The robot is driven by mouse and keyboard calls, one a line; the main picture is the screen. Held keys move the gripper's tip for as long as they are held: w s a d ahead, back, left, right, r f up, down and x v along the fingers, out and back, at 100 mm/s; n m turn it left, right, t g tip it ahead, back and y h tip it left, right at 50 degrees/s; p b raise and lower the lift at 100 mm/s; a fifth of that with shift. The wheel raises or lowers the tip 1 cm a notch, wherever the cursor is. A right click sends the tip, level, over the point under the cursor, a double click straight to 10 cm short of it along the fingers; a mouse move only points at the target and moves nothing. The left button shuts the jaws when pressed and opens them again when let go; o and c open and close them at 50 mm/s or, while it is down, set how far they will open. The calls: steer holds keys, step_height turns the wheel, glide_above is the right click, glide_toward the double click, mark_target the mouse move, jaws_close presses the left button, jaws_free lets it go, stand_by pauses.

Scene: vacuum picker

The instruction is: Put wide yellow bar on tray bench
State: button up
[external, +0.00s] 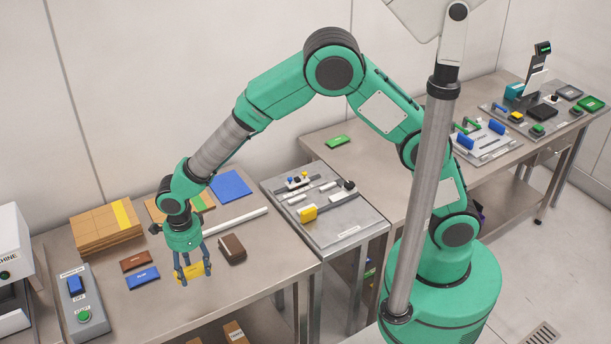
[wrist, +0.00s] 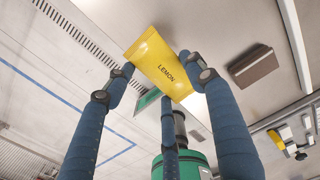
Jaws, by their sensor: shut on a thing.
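The wide yellow bar, a flat packet lettered LEMON, shows in the wrist view (wrist: 163,62) at my fingertips. In the external view the yellow bar (external: 189,271) is partly hidden by my fingers, over the front of the left bench (external: 245,283). My gripper (external: 192,275) points down there, its blue fingers shut on the bar; the gripper also shows in the wrist view (wrist: 163,85). Its exact height over the bench is hard to tell. No bench is clearly marked as the tray bench; a grey metal tray (external: 358,222) with fixtures stands right of my gripper.
A brown block (external: 232,249) stands just right of my gripper. Flat brown (external: 136,261) and blue (external: 143,278) bars lie left. A green bar (external: 338,141) lies on a back bench (external: 375,160) with free room.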

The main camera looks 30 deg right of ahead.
steer(key=f, duration=0.6)
steer(key=shift+s+a+f, duration=0.15)
steer(key=shift+s+f, duration=0.05)
steer(key=shift+f, duration=0.15)
steer(key=b, duration=0.2)
glide_above(151, 298)
steer(key=shift+s+f, duration=0.1)
steer(key=shift+f, duration=0.7)
steer(key=shift+f+b, duration=0.6)
steer(key=shift+f, duration=1.15)
steer(key=shift+f, duration=0.1)
